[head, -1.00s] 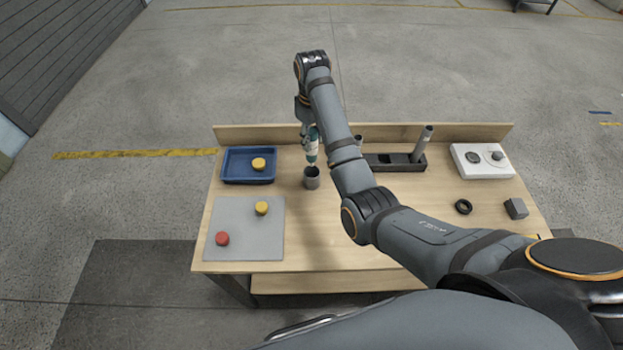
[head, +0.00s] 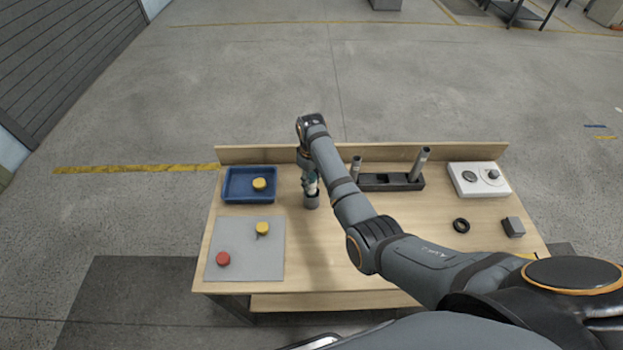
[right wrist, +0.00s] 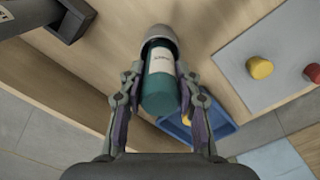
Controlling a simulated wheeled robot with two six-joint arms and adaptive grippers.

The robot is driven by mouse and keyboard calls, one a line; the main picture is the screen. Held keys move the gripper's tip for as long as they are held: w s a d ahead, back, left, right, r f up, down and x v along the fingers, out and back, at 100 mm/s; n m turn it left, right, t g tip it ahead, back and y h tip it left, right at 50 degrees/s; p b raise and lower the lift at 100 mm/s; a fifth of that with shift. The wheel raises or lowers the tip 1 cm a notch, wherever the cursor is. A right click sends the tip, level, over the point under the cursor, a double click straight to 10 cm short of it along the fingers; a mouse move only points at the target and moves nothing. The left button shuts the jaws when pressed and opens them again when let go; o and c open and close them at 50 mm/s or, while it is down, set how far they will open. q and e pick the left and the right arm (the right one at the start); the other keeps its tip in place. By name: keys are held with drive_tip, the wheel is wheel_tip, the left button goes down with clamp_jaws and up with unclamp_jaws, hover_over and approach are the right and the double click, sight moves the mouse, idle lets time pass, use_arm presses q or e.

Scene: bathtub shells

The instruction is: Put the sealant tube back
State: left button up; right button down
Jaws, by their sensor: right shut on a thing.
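The sealant tube (head: 311,187) is teal and white and stands about upright, nose down, at the grey cup (head: 311,201) near the middle of the bench. In the right wrist view the tube (right wrist: 160,85) has its lower end inside the mouth of the cup (right wrist: 158,36). How deep it sits is hard to tell. My right gripper (head: 309,175) is above the cup with its fingers closed on both sides of the tube; they also show in the right wrist view (right wrist: 159,78). My left gripper is out of view.
Left of the cup are a blue tray (head: 232,197) holding a yellow cap and a grey mat (head: 245,267) with yellow and red caps. Right are a dark rack (head: 391,184) with upright grey tubes, a white box (head: 479,186), a black ring (head: 461,225) and a grey block (head: 513,228).

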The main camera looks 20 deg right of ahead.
sight(312, 176)
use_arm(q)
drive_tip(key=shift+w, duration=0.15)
use_arm(e)
drive_tip(key=shift+f, duration=0.15)
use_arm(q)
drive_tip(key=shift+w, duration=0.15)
use_arm(e)
drive_tip(key=c, duration=0.9)
unclamp_jaws()
drive_tip(key=shift+c, duration=0.2)
drive_tip(key=shift+f+b, duration=0.25)
drive_tip(key=shift+b, duration=0.5)
drive_tip(key=r+b, duration=0.2)
drive_tip(key=r, duration=0.3)
drive_tip(key=shift+s+r, duration=0.2)
wheel_tip(312, 176, up, 5)
drive_tip(key=shift+s+f+p, duration=0.1)
drive_tip(key=shift+s+p, duration=0.05)
drive_tip(key=shift+p, duration=0.55)
drive_tip(key=shift+r+p, duration=0.45)
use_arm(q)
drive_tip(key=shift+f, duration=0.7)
